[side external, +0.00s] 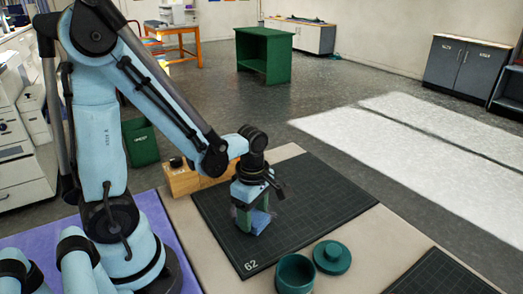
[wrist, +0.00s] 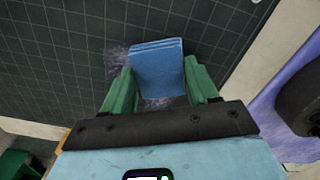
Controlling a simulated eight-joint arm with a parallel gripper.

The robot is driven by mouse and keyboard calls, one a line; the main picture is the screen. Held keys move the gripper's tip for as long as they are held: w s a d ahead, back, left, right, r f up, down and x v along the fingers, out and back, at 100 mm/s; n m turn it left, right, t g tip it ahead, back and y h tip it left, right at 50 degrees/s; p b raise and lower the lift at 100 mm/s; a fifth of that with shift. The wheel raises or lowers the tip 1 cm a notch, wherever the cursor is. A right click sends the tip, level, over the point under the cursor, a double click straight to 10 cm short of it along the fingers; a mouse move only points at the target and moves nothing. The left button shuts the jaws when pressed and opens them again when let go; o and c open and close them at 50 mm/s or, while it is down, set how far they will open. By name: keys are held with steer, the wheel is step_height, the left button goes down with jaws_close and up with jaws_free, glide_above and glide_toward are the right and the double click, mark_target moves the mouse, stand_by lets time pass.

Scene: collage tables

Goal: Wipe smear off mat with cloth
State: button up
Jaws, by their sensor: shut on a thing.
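A blue folded cloth (wrist: 157,68) sits between the green fingers of my gripper (wrist: 160,82) in the wrist view. My gripper (side external: 249,210) is shut on the cloth and holds it low over the dark gridded mat (side external: 320,195); I cannot tell whether it touches. The cloth (side external: 259,222) shows below the fingers in the side view. A pale, greyish smear (wrist: 116,62) lies on the mat (wrist: 50,50) to the left of the cloth, and more pale marks show below the cloth between the fingers. The cloth hides part of the mat.
A green round pot (side external: 295,274) and its green lid (side external: 332,257) stand at the mat's front edge. A wooden block (side external: 182,178) stands at the mat's back left. Another dark mat (side external: 440,275) lies at the front right. The mat's right half is clear.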

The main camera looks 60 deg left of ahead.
mark_target(271, 225)
steer(key=shift+d, duration=1.35)
steer(key=shift+w, duration=0.1)
steer(key=shift+w+a, duration=0.25)
steer(key=shift+w, duration=0.55)
steer(key=shift+s+a, duration=0.15)
steer(key=shift+a, duration=5.2)
steer(key=shift+w+a, duration=0.1)
steer(key=shift+w, duration=0.7)
steer(key=shift+w+d, duration=0.1)
steer(key=shift+d, duration=5.6)
